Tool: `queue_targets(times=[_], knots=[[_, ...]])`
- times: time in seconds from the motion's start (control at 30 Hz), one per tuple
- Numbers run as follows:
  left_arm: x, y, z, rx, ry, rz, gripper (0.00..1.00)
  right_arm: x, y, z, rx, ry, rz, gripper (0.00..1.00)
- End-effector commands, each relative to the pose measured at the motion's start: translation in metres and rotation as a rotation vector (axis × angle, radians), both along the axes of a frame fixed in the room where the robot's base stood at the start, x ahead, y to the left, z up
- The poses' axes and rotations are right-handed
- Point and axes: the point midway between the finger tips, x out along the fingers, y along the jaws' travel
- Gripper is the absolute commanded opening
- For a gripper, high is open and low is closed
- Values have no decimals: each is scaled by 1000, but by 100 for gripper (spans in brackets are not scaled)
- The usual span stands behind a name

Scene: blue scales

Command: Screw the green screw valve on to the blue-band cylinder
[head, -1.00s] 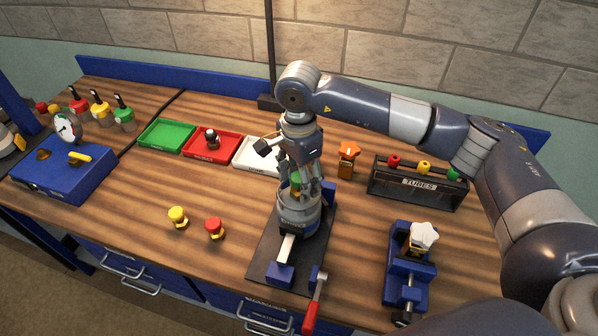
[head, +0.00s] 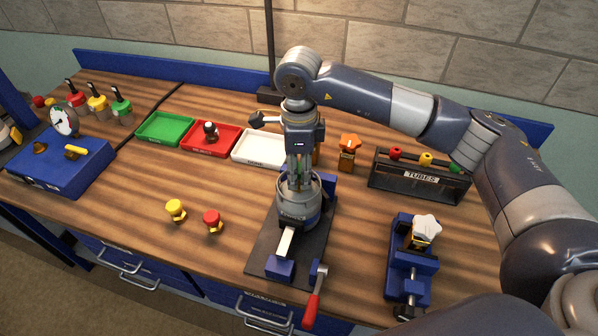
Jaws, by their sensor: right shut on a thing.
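The cylinder (head: 297,212) is a grey metal body with blue at its side, standing upright in a vise on a dark plate in the middle of the bench. My right gripper (head: 297,180) points straight down over its top, with its fingers shut on the green screw valve (head: 296,183). Only a little green shows between the fingers. The valve is at the cylinder's mouth; the fingers hide how far it is seated. My left gripper is not in view.
Red and yellow valves (head: 212,221) (head: 175,210) stand left of the vise. A blue vise (head: 391,285) with a white-topped part stands right. Green, red and white trays (head: 165,128) and a tube rack (head: 420,186) are behind. A red-handled crank (head: 312,308) sticks out in front.

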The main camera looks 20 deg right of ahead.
Motion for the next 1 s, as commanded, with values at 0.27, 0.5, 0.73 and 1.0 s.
queue_targets(times=[0.27, 0.5, 0.73, 1.0], knots=[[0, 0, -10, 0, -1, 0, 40, 0, 0, -1, 1, -1, -373, 5], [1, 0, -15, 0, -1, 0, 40, 0, 0, -1, 2, -2, -696, 5], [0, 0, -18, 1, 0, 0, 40, 0, 0, -1, 1, -2, -998, 5], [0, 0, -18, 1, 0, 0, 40, 0, 0, 0, 1, -2, -1130, 5]])
